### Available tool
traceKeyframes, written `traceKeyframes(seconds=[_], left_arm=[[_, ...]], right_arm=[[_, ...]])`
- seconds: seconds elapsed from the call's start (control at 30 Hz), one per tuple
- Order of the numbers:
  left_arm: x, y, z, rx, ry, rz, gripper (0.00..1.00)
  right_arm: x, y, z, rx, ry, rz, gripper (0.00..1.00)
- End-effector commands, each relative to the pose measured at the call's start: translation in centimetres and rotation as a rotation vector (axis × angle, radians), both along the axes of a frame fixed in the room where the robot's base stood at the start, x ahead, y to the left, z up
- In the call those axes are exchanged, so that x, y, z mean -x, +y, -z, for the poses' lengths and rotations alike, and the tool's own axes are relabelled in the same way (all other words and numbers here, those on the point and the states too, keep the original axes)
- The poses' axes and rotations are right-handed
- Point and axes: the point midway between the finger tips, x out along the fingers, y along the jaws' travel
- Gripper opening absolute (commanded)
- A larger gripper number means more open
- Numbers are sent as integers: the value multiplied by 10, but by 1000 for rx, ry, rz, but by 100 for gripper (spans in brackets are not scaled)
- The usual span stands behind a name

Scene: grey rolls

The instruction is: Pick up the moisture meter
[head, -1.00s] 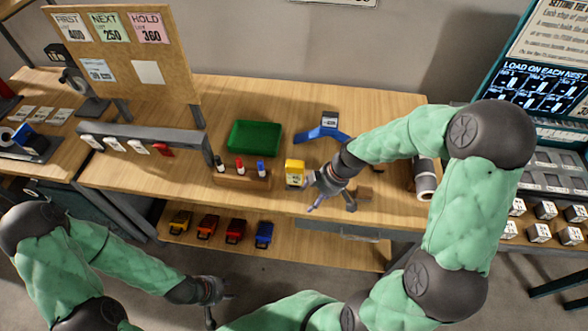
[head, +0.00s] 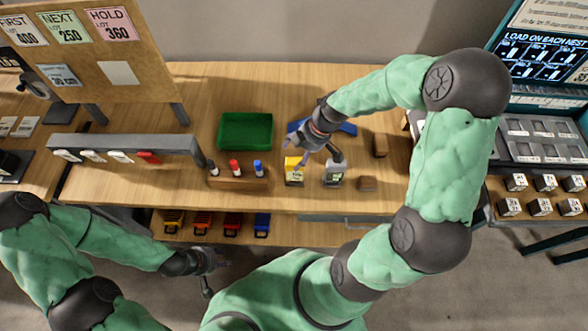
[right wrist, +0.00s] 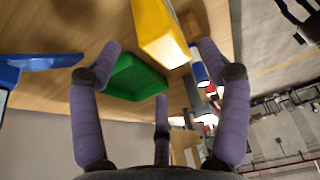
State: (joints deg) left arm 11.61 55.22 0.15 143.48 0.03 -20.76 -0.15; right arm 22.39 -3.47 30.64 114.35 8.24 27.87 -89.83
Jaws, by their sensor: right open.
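A yellow boxy device with a pale face (head: 294,172), which I take for the moisture meter, stands on the wooden bench. A grey device with a small display (head: 333,174) stands just right of it; I cannot rule it out as the meter. My right gripper (head: 318,156) is open above and behind the two, its fingers spread and partly overlapping them in the head view. In the right wrist view the yellow device (right wrist: 160,32) is close, beyond the fingertips, with nothing held. My left gripper (head: 215,276) is low at the front, away from the bench top, fingers apart and empty.
A green tray (head: 245,145) lies behind a wooden marker holder (head: 238,181) on the left. A blue object (head: 345,128) is partly behind my right gripper. Wooden blocks (head: 367,184) sit at the right. A grey rail (head: 125,144) stands left.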

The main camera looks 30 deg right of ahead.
Motion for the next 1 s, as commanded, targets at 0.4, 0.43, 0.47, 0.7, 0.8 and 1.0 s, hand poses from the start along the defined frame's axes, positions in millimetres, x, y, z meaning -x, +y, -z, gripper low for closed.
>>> traceKeyframes(seconds=[0.4, 0.43, 0.47, 0.7, 0.8, 1.0], left_arm=[[-1, 0, 8, 0, -1, 0, 40], [-1, 0, 8, 0, -1, 0, 40], [-1, 0, 9, 0, -1, 0, 40], [-1, 0, 11, 0, -1, 0, 40], [-1, 0, 11, 0, -1, 0, 40], [-1, 0, 11, 0, -1, 0, 40]], right_arm=[[-2, 12, 40, -1, 3, 0, 76], [-1, 14, 44, -1, 3, 0, 76], [-2, 15, 47, 0, 2, -1, 76], [-7, 20, 61, 2, -1, -1, 76], [-7, 20, 61, 2, -1, 0, 76], [-7, 20, 61, 2, -1, -1, 45]])
